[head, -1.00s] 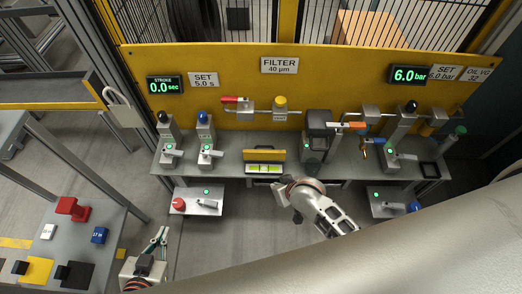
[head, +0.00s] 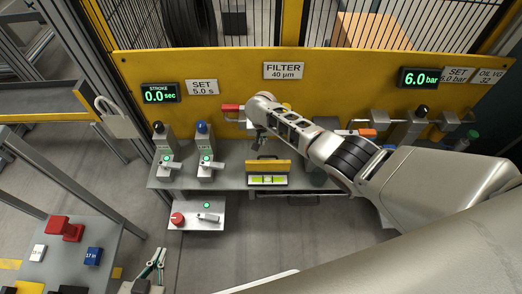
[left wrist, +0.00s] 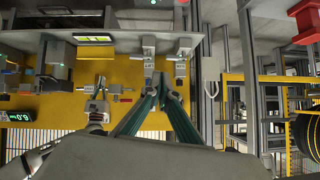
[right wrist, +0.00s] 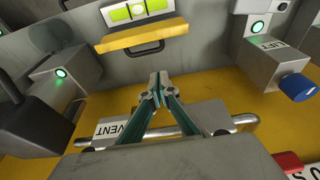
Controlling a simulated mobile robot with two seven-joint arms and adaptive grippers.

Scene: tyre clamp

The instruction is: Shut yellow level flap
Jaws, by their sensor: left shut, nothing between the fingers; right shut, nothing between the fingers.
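The yellow level flap (head: 269,166) stands raised at the front middle of the bench. The green level vial (head: 267,180) shows uncovered in front of it. In the right wrist view the flap (right wrist: 148,38) has a dark handle, and the vial (right wrist: 140,10) lies beyond it. My right gripper (head: 258,141) is shut and empty, behind and above the flap and apart from it. Its closed tips show in the right wrist view (right wrist: 157,78). My left gripper (head: 156,265) is shut and empty, low at the left, well away from the flap.
A grey post with a blue cap (head: 204,145) stands left of the flap. A VENT block with a metal rod (right wrist: 190,118) lies close below my right fingers in the right wrist view. A shelf with a red button (head: 178,218) is at the front left. My right arm hides the bench's right part.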

